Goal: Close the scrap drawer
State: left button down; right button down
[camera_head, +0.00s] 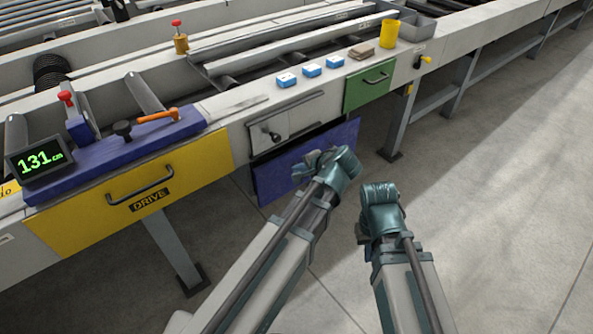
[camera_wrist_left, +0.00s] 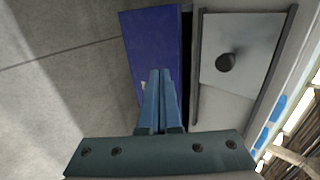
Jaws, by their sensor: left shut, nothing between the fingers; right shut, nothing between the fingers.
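The scrap drawer appears to be the dark blue front (camera_head: 278,174) low under the table, below a grey panel with a knob. It also fills the upper middle of the left wrist view (camera_wrist_left: 150,35). A dark gap shows along its upper edge, so it stands somewhat out from the frame. My left gripper (camera_head: 308,166) is shut and empty in front of the blue face, hiding part of it. Its fingertips (camera_wrist_left: 160,74) overlap the face in the left wrist view; I cannot tell if they touch. My right gripper (camera_head: 381,194) hangs to the right over the floor, its fingertips hidden.
A grey knobbed panel (camera_head: 297,119) sits above the blue front. A green drawer (camera_head: 367,88) is to its right and a yellow DRIVE drawer (camera_head: 130,203) to its left. Blue blocks (camera_head: 311,70) lie on the table edge. Table legs (camera_head: 402,125) stand nearby; the floor at right is clear.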

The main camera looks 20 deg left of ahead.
aim_at(276, 164)
pick_arm(q)
jog(key=shift+w+a+f+b, duration=0.65)
jog(key=shift+w+a+f, duration=0.25)
jog(key=shift+a, duration=0.35)
jog(key=shift+w+a+f+b, duration=0.6)
jog(key=shift+w+a+f, duration=0.25)
jog(key=shift+a, duration=0.4)
jog(key=shift+w+a+f+b, duration=0.7)
jog(key=shift+w+a, duration=0.25)
jog(key=shift+a, duration=0.3)
